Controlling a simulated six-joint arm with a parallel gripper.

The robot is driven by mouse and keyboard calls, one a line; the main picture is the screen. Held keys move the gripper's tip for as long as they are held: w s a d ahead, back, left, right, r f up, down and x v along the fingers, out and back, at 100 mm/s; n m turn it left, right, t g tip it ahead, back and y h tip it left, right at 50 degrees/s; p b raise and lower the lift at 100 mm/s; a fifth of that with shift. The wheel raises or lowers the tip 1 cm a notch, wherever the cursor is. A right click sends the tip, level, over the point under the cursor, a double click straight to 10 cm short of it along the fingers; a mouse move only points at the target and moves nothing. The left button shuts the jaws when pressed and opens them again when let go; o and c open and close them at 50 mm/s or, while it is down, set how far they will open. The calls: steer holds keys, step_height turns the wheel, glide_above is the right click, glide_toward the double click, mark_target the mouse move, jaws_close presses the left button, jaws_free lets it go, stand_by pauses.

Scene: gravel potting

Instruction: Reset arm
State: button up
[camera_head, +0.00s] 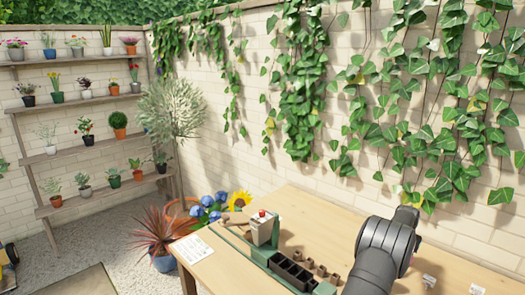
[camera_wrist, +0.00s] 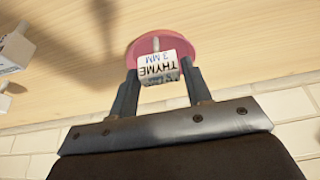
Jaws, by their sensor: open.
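In the wrist view my gripper (camera_wrist: 157,82) is open. Its two dark fingers stand on either side of a white block (camera_wrist: 158,67) labelled "THYME 3 MM". I cannot tell whether they touch it. The block shows in front of a round pink dish (camera_wrist: 135,50) with a small pale peg. The wooden table (camera_wrist: 75,95) lies behind them. In the camera_head view my arm reaches over the right part of the table (camera_head: 335,215), and my gripper is hidden there.
A green tray (camera_head: 236,241) holds black cells (camera_head: 291,272); small brown pots (camera_head: 305,264) stand beside it. A pale box with a red top (camera_head: 263,229) is at the tray. White blocks (camera_head: 429,280) lie at right. A brick wall (camera_head: 250,130) with ivy stands behind.

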steer(key=shift+f, duration=0.75)
steer(key=v, duration=1.2)
steer(key=x, duration=1.2)
step_height(320, 180, up, 4)
steer(key=shift+f, duration=0.1)
steer(key=s+d+r, duration=0.4)
steer(key=s+r, duration=0.7)
steer(key=r, duration=0.1)
steer(key=w+a+n+y, duration=0.1)
steer(key=w+a, duration=0.3)
steer(key=a, duration=1.4)
steer(key=w+a+r+n+t, duration=0.1)
steer(key=w+a+n, duration=0.2)
steer(key=a, duration=1.5)
steer(key=shift+w+r+n+y, duration=0.2)
steer(key=shift+w+n+y, duration=0.2)
steer(key=shift+n, duration=0.3)
